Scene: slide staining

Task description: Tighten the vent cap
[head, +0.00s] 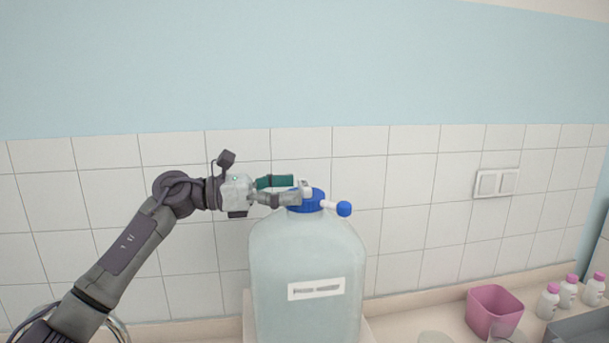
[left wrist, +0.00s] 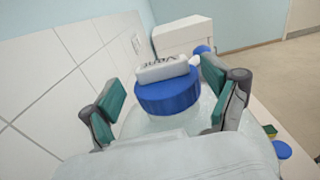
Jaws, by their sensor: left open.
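The vent cap (head: 314,201) is a blue ribbed cap on top of a large translucent container (head: 306,255). In the left wrist view the cap (left wrist: 168,97) carries a white raised bar (left wrist: 162,69) with dark lettering. My left gripper (head: 296,190) comes in level from the left at cap height. Its green-padded fingers (left wrist: 165,88) are open, one on each side of the cap, with gaps showing in the wrist view. A white spout with a blue end (head: 343,209) sticks out right of the cap. My right gripper is not in view.
A tiled wall with a light switch (head: 497,183) stands behind. On the counter at right are a pink bin (head: 493,309), several white bottles with pink caps (head: 569,290) and a grey tray (head: 585,328). The space above the container is clear.

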